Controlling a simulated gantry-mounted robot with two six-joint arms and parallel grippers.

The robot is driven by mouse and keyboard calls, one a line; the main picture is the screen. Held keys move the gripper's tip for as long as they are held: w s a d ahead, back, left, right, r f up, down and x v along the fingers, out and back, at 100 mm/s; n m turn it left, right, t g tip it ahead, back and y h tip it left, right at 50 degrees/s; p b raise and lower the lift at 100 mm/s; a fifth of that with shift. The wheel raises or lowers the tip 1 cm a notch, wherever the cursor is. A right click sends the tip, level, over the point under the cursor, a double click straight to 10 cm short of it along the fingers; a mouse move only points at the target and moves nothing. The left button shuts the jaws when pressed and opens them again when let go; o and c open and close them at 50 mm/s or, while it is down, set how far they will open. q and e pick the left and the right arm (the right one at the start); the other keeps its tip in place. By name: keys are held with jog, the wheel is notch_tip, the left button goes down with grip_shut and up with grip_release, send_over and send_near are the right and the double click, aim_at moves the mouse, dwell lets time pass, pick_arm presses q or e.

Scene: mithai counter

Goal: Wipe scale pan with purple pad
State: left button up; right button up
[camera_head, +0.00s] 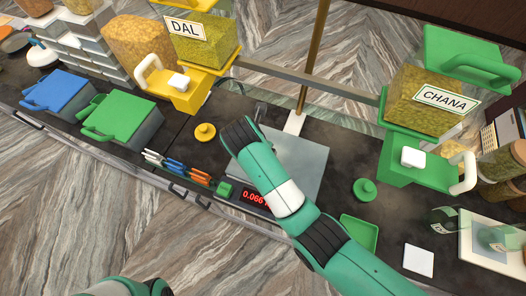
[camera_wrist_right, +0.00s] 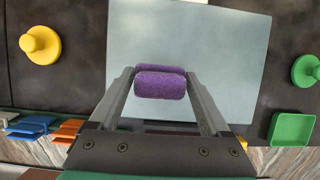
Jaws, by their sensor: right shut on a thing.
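The scale pan is a pale, glossy square plate, partly covered by my right arm in the head view (camera_head: 308,160). In the right wrist view the scale pan (camera_wrist_right: 225,50) fills the middle. My right gripper (camera_wrist_right: 160,78) is shut on the purple pad (camera_wrist_right: 160,87), a small fuzzy roll held between the fingertips over the pan. I cannot tell whether the pad touches the pan. A second purple shape just behind it looks like its reflection. In the head view my right arm hides the pad and fingers. My left gripper is out of view.
A red display (camera_head: 255,198) fronts the scale. A yellow knobbed disc (camera_head: 205,132) is left of the pan, a green one (camera_head: 365,189) right, near a green tray (camera_head: 359,234). Blue and orange scoops (camera_head: 178,166) lie front left. DAL (camera_head: 205,45) and CHANA (camera_head: 430,100) dispensers stand behind.

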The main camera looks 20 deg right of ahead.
jog(key=shift+r, duration=2.2)
